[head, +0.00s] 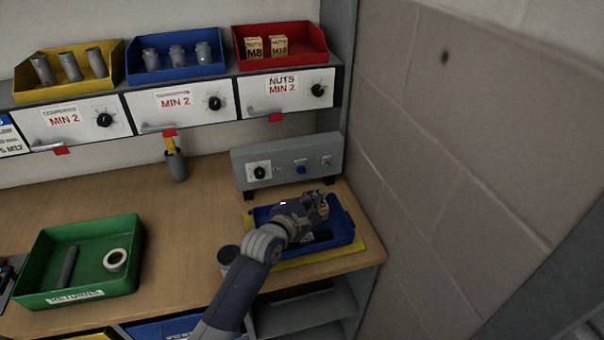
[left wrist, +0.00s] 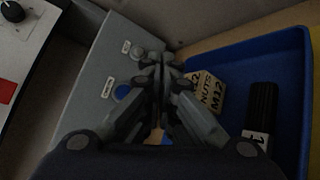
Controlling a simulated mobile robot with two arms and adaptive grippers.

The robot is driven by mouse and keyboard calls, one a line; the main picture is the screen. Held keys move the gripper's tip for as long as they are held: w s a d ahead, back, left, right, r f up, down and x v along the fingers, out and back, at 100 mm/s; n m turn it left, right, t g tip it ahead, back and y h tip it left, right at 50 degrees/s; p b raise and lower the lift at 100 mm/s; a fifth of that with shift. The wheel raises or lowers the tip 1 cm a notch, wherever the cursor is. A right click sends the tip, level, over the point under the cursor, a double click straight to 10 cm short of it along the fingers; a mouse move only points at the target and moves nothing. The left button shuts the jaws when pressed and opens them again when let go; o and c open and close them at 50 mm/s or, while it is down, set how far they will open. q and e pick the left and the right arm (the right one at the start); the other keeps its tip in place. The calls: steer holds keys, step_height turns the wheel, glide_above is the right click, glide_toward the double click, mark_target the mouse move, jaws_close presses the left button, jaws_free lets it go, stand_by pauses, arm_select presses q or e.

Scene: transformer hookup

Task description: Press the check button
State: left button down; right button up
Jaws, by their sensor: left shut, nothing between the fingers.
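The grey control box (head: 287,163) stands at the back right of the bench. Its front carries a black knob on a white plate, a blue button (head: 301,169) in the middle and a small grey control (head: 326,162) at the right. The labels are too small to read, so I cannot tell which is the check button. In the left wrist view the blue button (left wrist: 122,92) shows left of the fingers, and the grey control (left wrist: 136,51) shows above it. My left gripper (head: 322,200) is shut and empty, over the blue tray in front of the box, apart from the buttons.
The blue tray (head: 345,240) on a yellow mat (head: 362,238) holds a nuts box (left wrist: 208,92) and a black cylinder (left wrist: 261,112). A dark round container (head: 228,256) stands beside my forearm. A green returns tray (head: 125,278) is at left. A wall closes the right side.

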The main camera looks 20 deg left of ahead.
mark_target(301, 170)
arm_select(q)
steer(key=w+a+b, duration=0.1)
steer(key=w, duration=0.1)
steer(key=w+a+b, duration=0.1)
steer(key=w, duration=0.1)
steer(key=w+a+b, duration=0.1)
steer(key=w+a, duration=0.1)
arm_select(e)
steer(key=f, duration=0.3)
steer(key=shift+w+a+f, duration=0.1)
steer(key=shift+w+f, duration=0.3)
steer(key=shift+w, duration=0.3)
stand_by(0.3)
arm_select(q)
steer(key=shift+w+a, duration=0.1)
steer(key=shift+a, duration=0.05)
arm_select(e)
steer(key=shift+r, duration=0.1)
arm_select(q)
steer(key=shift+w+a, duration=0.15)
steer(key=shift+w, duration=0.05)
